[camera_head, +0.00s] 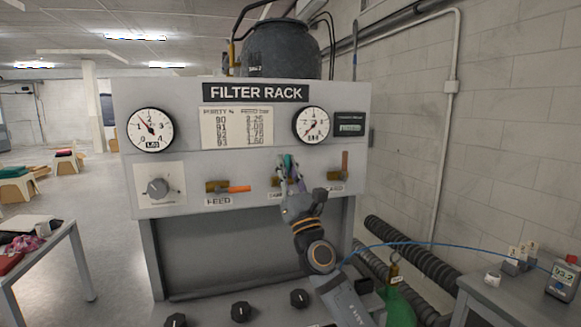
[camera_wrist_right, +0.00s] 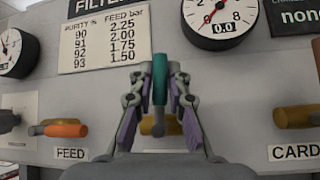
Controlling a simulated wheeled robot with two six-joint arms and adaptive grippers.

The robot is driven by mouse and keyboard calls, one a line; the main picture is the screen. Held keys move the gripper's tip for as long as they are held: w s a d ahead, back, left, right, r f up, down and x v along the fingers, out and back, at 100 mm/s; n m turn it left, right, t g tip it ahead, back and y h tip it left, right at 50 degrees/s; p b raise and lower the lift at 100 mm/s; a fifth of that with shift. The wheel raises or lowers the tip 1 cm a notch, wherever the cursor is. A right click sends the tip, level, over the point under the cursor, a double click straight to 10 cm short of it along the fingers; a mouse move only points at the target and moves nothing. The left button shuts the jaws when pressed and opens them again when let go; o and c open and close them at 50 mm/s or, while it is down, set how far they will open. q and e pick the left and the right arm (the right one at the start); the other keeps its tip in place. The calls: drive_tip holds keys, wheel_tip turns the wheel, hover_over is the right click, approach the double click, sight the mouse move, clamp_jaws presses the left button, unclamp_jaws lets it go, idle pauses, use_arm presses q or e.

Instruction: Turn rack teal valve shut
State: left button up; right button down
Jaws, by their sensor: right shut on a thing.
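The teal valve handle (camera_wrist_right: 159,78) stands upright in front of its brass body (camera_wrist_right: 160,126) on the filter rack's grey panel (camera_head: 180,165). Its teal also shows small in the head view, in the middle valve place. My right gripper (camera_head: 288,168) reaches up to it from the lower right. In the right wrist view its two fingers (camera_wrist_right: 160,88) stand on either side of the teal handle, shut on it. The fingers and palm hide part of the valve and its label. My left gripper is not in view.
The FEED valve's orange handle (camera_head: 238,189) points right, to the left of the teal valve. The CARD valve's orange-brown handle (camera_head: 345,164) stands upright to the right. Dials (camera_head: 150,130) sit above, the right dial (camera_head: 311,125) reading 0.0. Black knobs (camera_head: 241,311) lie below.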

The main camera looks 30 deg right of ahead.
drive_tip(key=shift+a+r+n+y, duration=0.1)
drive_tip(key=shift+r+n+y, duration=0.1)
drive_tip(key=shift+n+y, duration=0.4)
drive_tip(key=shift+a+r+n+y, duration=0.1)
drive_tip(key=shift+r+n+y, duration=0.05)
drive_tip(key=shift+n+y, duration=0.4)
drive_tip(key=shift+y, duration=0.35)
drive_tip(key=c, duration=1.6)
unclamp_jaws()
drive_tip(key=o, duration=0.3)
drive_tip(key=shift+f, duration=0.2)
drive_tip(key=shift+f, duration=0.15)
drive_tip(key=shift+s+f, duration=0.15)
drive_tip(key=shift+f, duration=0.1)
drive_tip(key=v, duration=1.1)
drive_tip(key=shift+s+a, duration=0.1)
drive_tip(key=shift+s, duration=0.05)
